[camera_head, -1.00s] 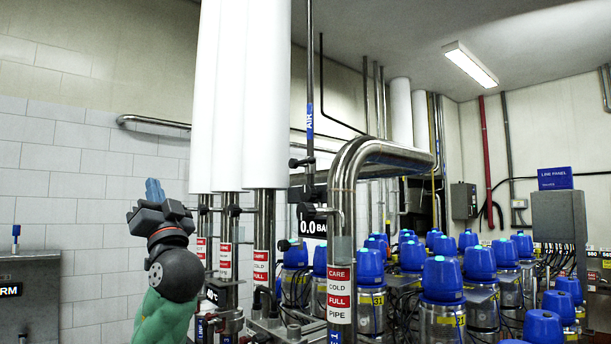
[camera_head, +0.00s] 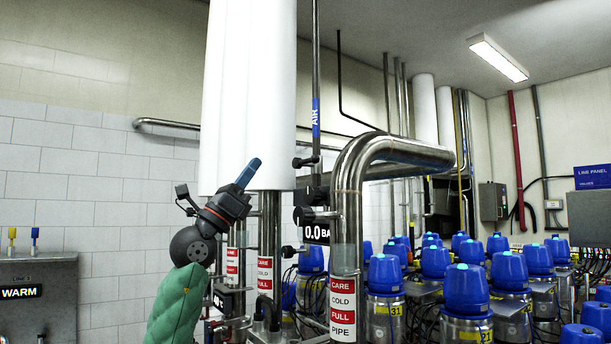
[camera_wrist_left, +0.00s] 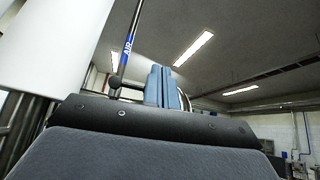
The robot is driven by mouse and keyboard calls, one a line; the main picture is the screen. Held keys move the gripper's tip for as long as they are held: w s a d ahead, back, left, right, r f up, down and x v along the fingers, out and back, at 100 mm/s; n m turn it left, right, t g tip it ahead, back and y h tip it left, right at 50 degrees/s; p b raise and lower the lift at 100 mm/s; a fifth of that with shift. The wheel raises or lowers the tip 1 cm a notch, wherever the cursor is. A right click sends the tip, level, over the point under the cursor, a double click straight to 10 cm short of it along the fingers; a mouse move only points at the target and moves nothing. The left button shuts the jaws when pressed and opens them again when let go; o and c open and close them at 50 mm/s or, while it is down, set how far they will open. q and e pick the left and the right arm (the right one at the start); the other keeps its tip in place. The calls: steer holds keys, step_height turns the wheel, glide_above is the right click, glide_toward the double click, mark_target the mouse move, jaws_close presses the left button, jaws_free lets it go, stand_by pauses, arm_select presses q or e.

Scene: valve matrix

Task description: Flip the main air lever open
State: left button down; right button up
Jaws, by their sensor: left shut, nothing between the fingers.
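A thin dark vertical pipe with a blue AIR label (camera_head: 315,118) carries a black lever fitting (camera_head: 305,162), just left of the big steel elbow pipe. My left gripper (camera_head: 248,174) is shut and empty, its blue fingers pointing up and right in front of the thick white pipes. In the head view it is left of the lever fitting, apart from it. In the left wrist view the shut blue fingers (camera_wrist_left: 162,88) stand just right of the lever fitting (camera_wrist_left: 116,84); contact cannot be told. The right gripper is not in view.
The big steel elbow pipe (camera_head: 348,185) and a black 0.0 BAR display (camera_head: 316,233) are right of my left gripper. Thick white pipes (camera_head: 245,90) stand behind it. Several blue-capped valves (camera_head: 467,290) fill the lower right. A WARM panel (camera_head: 40,290) is at left.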

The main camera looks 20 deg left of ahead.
mark_target(308, 161)
arm_select(q)
steer(key=w+d+f+n+g+y, duration=0.1)
steer(key=w+d+f+y, duration=0.1)
steer(key=w+f+y, duration=0.3)
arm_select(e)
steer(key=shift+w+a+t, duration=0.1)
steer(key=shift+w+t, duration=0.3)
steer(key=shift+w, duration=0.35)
arm_select(q)
steer(key=shift+s, duration=0.1)
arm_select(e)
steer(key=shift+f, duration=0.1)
